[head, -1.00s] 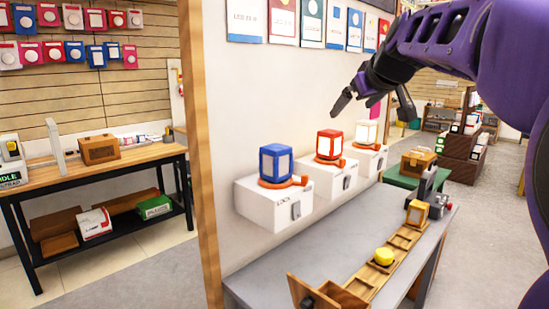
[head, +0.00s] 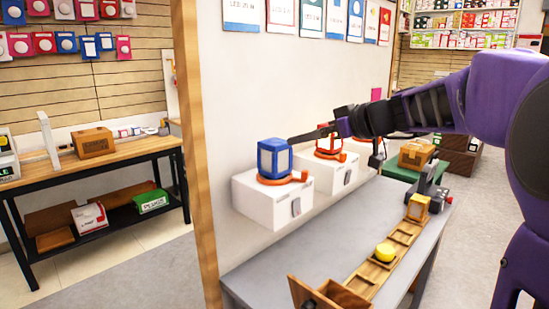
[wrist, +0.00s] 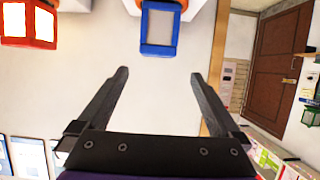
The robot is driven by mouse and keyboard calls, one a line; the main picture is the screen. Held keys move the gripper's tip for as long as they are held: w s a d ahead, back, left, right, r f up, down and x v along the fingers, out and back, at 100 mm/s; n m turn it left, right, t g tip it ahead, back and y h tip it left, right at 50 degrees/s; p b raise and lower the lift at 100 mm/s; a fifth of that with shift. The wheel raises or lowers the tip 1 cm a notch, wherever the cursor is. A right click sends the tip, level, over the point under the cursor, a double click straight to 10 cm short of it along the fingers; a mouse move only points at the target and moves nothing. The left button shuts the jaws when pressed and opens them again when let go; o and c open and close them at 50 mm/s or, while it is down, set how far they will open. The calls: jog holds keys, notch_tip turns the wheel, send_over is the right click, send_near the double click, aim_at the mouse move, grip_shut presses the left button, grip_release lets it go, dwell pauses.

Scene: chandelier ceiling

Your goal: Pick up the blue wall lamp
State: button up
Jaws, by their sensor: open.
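The blue wall lamp (head: 274,158) has pale panels and an orange base. It stands upright on a white wall box (head: 270,205) at the left of the row. My gripper (head: 333,152) is open and empty, to the right of the lamp in the head view, with one finger pointing at its upper part. In the wrist view my gripper (wrist: 159,74) shows both fingers spread. There the blue lamp (wrist: 158,49) lies beyond the fingertips, roughly centred between them and apart from them.
A red lamp (head: 329,141), partly hidden by my gripper, stands on a neighbouring white box. A wooden post (head: 198,130) edges the wall at left.

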aim_at(278, 142)
jog(key=p+x, duration=0.1)
jog(key=x, duration=0.6)
jog(key=shift+w+f, duration=0.1)
jog(key=shift+w+a, duration=0.4)
jog(key=shift+a, duration=0.05)
jog(key=p+x, duration=0.1)
jog(key=x, duration=0.3)
jog(key=shift+w+f, duration=0.1)
jog(key=shift+w, duration=0.15)
jog(key=c, duration=1.4)
